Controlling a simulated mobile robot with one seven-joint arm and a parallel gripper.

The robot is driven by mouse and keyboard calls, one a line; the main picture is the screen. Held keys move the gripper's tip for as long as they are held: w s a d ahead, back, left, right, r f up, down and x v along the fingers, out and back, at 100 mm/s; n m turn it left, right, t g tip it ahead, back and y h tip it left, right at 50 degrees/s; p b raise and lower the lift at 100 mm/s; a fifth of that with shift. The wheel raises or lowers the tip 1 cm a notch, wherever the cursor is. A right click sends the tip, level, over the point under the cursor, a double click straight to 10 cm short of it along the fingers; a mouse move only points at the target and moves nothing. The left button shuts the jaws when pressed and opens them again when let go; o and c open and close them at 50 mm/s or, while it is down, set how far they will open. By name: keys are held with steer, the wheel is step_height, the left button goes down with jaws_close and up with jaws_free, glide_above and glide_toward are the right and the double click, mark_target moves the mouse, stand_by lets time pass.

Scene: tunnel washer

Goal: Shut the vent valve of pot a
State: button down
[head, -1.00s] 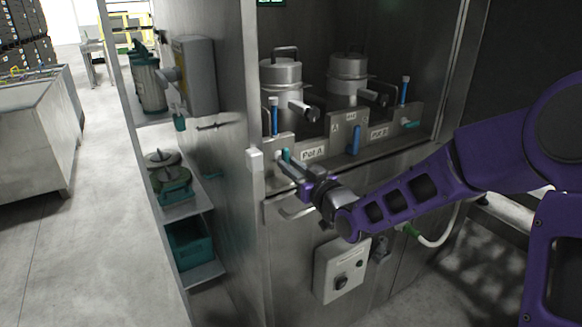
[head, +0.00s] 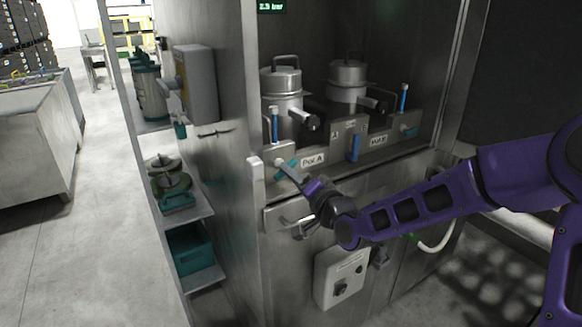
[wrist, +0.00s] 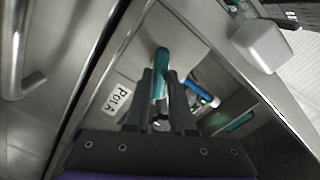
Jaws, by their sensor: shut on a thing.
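Pot A (head: 282,85) is a lidded steel pot on the left inside the cabinet, behind a front panel with a "Pot A" label (head: 313,159). A teal valve handle (head: 289,163) sits on the panel left of the label, and a blue lever (head: 275,126) stands upright above it. My gripper (head: 284,168) is at the teal handle. In the wrist view the teal handle (wrist: 160,71) lies between the fingertips of my gripper (wrist: 163,78), which are shut on it. The fingers hide its lower end. No marking shows which handle is the vent valve.
The second pot (head: 348,82) stands to the right, with its own blue lever (head: 403,98) and teal handle (head: 409,131). A pale post (head: 256,178) stands close left of my gripper. A control box (head: 341,272) is mounted below. Open floor lies far left.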

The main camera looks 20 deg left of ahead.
steer(key=m+p, duration=0.2)
steer(key=m, duration=0.1)
steer(key=shift+r+m, duration=0.15)
steer(key=shift+m, duration=0.25)
steer(key=m+p, duration=0.1)
steer(key=m, duration=0.3)
jaws_free()
steer(key=shift+d, duration=0.1)
steer(key=p+v, duration=0.1)
steer(key=v, duration=0.7)
stand_by(0.3)
